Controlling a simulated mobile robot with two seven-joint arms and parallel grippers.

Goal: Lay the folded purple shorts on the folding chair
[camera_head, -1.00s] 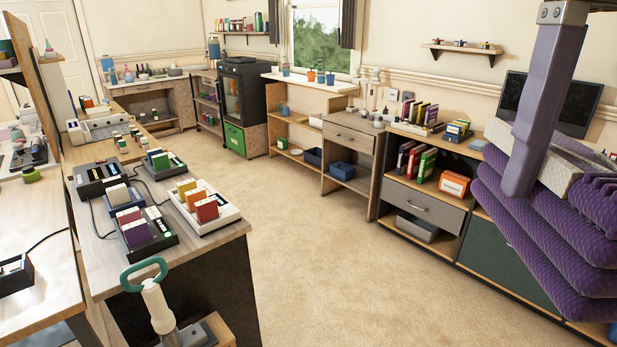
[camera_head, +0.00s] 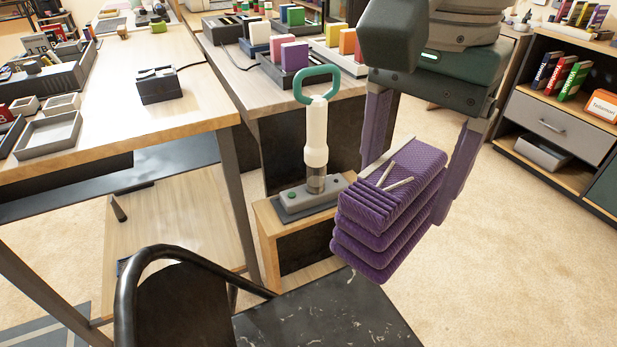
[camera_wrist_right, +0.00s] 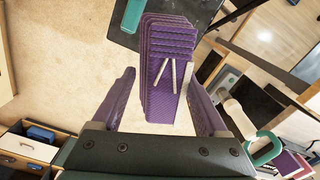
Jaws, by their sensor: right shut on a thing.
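The folded purple shorts (camera_head: 385,215) are a thick, layered, ribbed stack with pale strips across the top. My right gripper (camera_head: 415,170) is shut on them, with one purple finger on each side. They hang tilted in the air beside the folding chair's seat, apart from it as far as I can tell. The shorts (camera_wrist_right: 165,65) also show in the right wrist view, beyond the fingers of my right gripper (camera_wrist_right: 165,95). The folding chair has a dark, marbled seat (camera_head: 325,318) and a curved black frame at the bottom of the head view. My left gripper is not in view.
A white pump with a green handle (camera_head: 316,130) stands on a low wooden stand (camera_head: 268,235) just left of the shorts. A wooden desk (camera_head: 150,105) stands at left. A shelf unit (camera_head: 560,130) is at right. Carpet is clear between.

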